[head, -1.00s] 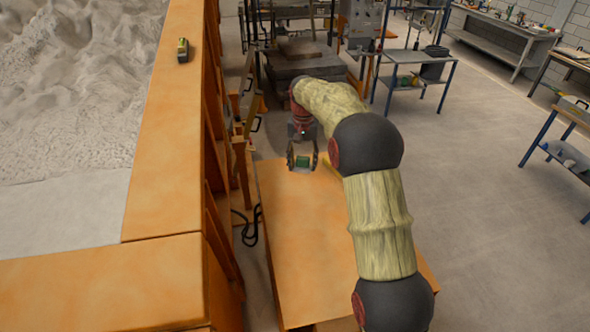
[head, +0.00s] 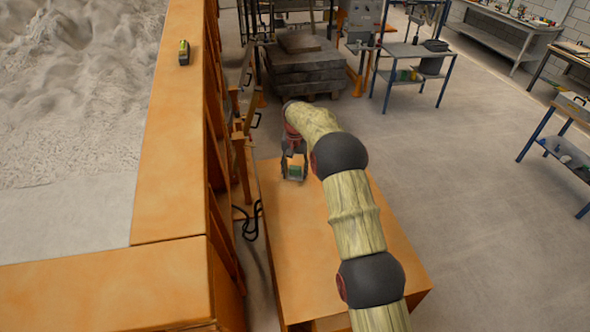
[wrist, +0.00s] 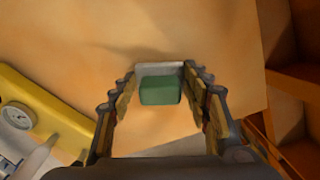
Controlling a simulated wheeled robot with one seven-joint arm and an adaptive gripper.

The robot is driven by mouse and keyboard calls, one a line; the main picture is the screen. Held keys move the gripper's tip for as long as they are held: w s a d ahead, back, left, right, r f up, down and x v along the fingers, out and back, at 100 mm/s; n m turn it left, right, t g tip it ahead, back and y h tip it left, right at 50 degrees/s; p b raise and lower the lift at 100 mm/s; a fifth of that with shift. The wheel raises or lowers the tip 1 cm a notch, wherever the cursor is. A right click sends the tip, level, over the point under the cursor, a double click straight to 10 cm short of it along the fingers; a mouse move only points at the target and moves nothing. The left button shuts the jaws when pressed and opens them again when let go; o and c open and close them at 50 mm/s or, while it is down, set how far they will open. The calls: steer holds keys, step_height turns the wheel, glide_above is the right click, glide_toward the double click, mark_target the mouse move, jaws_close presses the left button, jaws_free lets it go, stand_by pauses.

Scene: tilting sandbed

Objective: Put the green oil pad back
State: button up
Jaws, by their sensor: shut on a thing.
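The green oil pad (wrist: 160,91) is a small green block with a pale grey-white edge along its far side. My gripper (wrist: 160,88) is shut on it, with one finger at each side in the wrist view. In the head view my gripper (head: 293,168) holds the pad (head: 296,173) over the far part of the orange wooden table (head: 305,235). I cannot tell whether the pad touches the tabletop.
A yellow object with a round dial (wrist: 18,116) lies at left in the wrist view. The sandbed's orange rim (head: 170,130) stands at left, with a small yellow-black item (head: 184,52) on it. The near tabletop is clear.

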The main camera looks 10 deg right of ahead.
steer(key=shift+f, duration=0.1)
steer(key=shift+f, duration=0.1)
steer(key=o, duration=1.1)
steer(key=shift+o, duration=0.6)
